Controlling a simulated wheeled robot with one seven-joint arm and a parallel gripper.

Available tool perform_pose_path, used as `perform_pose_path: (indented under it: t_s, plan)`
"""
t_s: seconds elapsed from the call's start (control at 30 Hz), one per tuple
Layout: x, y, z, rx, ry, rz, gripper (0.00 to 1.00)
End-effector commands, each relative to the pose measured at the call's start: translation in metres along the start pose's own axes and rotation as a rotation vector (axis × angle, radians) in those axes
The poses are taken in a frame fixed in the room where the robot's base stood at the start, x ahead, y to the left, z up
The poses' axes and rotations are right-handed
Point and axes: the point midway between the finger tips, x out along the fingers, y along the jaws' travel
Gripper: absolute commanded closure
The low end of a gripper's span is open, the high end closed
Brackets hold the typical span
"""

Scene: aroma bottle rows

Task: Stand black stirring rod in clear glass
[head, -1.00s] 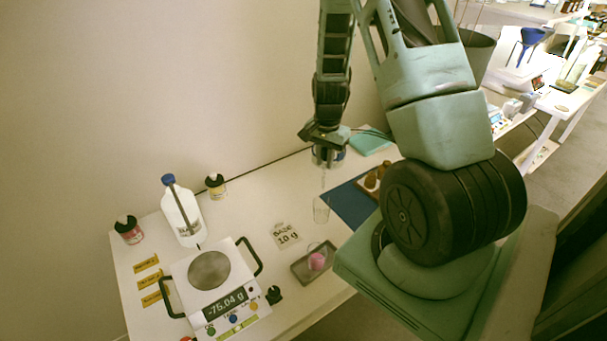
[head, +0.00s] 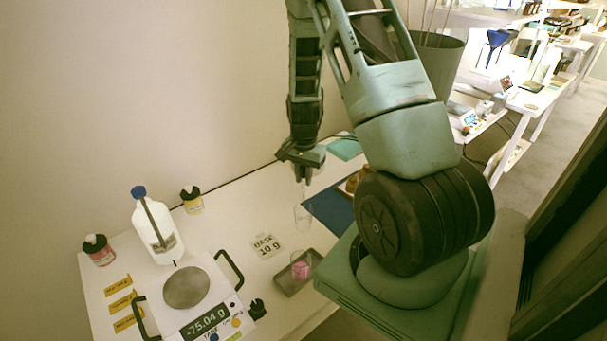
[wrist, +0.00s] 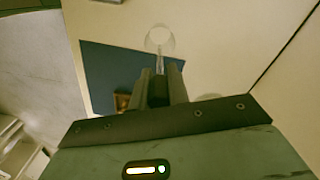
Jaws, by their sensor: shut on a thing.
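My gripper (head: 304,176) is shut on a thin upright rod (head: 304,192), above the table. The rod looks pale and see-through here rather than black. In the wrist view the rod (wrist: 160,64) runs out from between the fingers (wrist: 159,92). The clear glass (head: 303,219) stands upright on the table right below the gripper. In the wrist view its round rim (wrist: 147,41) shows around the rod's far end. The rod's lower end is at the glass mouth; I cannot tell whether it is inside.
A dark blue mat (head: 328,212) lies right of the glass. A grey tray (head: 288,288) holding a clear vessel with pink contents (head: 301,270) is in front.

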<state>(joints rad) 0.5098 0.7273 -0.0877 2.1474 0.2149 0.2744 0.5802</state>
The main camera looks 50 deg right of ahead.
Motion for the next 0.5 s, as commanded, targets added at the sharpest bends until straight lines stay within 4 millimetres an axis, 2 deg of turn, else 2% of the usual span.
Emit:
perform_pose_path:
  t_s: [0.03,0.5]
  plan:
    - [0.007,0.000,0.000,0.000,0.000,0.000,0.99]
    - [0.043,0.000,0.000,0.000,-0.001,0.000,0.99]
